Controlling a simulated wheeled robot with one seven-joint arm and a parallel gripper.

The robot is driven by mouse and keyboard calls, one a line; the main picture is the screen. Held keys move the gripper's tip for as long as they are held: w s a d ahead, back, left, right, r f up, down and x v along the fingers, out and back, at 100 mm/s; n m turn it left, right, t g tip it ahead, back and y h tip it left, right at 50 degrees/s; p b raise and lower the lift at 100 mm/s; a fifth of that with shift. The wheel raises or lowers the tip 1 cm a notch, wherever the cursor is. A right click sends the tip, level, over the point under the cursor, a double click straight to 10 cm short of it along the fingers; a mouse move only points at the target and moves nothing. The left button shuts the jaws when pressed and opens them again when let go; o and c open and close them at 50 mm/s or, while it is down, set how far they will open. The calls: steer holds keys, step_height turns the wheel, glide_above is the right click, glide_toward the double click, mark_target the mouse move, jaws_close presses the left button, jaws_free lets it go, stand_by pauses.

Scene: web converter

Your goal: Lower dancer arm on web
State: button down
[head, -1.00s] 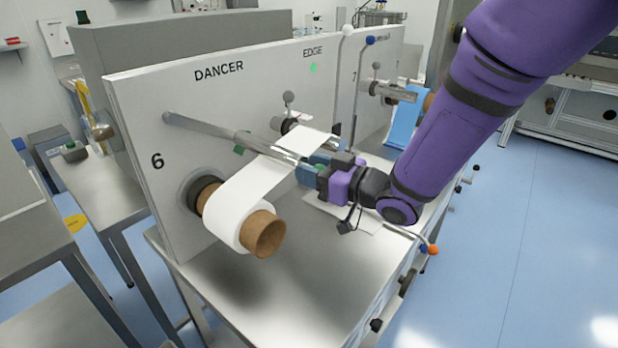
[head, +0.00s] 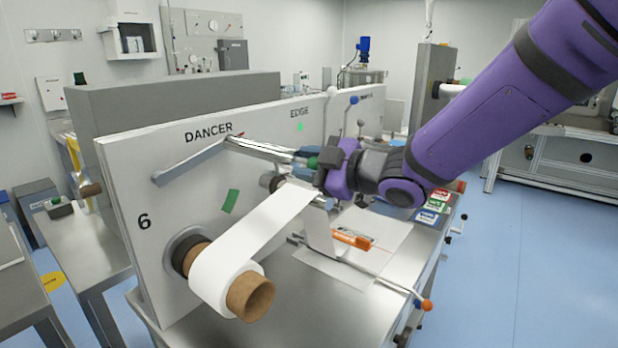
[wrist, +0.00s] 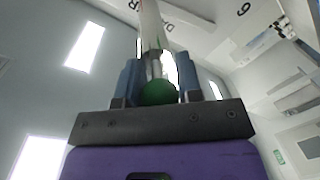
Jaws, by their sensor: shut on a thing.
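The dancer arm (head: 188,164) is a grey metal bar on the white panel below the word DANCER. It slants up to the right, its far end beside a small red mark. A metal roller (head: 262,149) sticks out from that end towards my gripper (head: 306,158). My gripper is shut on the roller's outer end, where a green knob shows; in the wrist view the green knob (wrist: 158,92) sits between the two blue fingers. The white web (head: 262,228) runs from a roll with a brown core up to the right, below the dancer roller and apart from it.
A green mark (head: 230,201) on the panel lies below the dancer arm. An orange tool (head: 352,240) and a white sheet (head: 370,232) lie on the steel table. A crank with an orange knob (head: 427,305) sticks out at the front. Blue floor is free at the right.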

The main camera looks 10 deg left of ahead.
steer(key=shift+s+a+r+n, duration=0.15)
steer(key=shift+r+n, duration=0.15)
steer(key=shift+r, duration=0.15)
steer(key=c, duration=0.8)
jaws_free()
steer(key=shift+r, duration=0.1)
